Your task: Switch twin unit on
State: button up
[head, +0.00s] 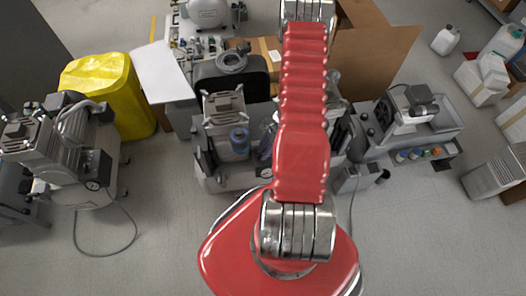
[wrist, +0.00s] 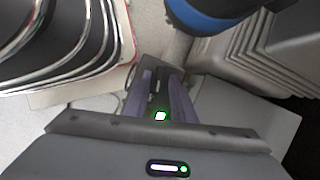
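A grey compressor unit (head: 222,182) stands in the middle of the head view, with a ribbed motor head (head: 224,108) and a blue cylinder (head: 239,141) on its left. My red arm crosses in front of it and hides its middle, so I cannot tell for sure that it is the twin unit. No switch can be made out in the head view. My gripper shows in the wrist view (wrist: 160,92): two dark purple fingers with a narrow gap between them. Nothing is clearly held.
Another compressor (head: 75,150) and a yellow-covered bin (head: 105,88) stand at left. A further unit (head: 415,115) stands at right, with a cardboard box (head: 375,50) behind. In the wrist view, ribbed dark housing (wrist: 60,40) and a blue-banded cylinder (wrist: 215,20) are close to the fingers.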

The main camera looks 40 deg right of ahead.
grip_shut()
jog(key=shift+m, duration=0.4)
jog(key=shift+m+t, duration=0.5)
jog(key=shift+m, duration=0.5)
jog(key=shift+c, duration=0.7)
grip_release()
jog(key=o, duration=0.3)
jog(key=shift+o, duration=0.2)
jog(key=shift+s, duration=0.1)
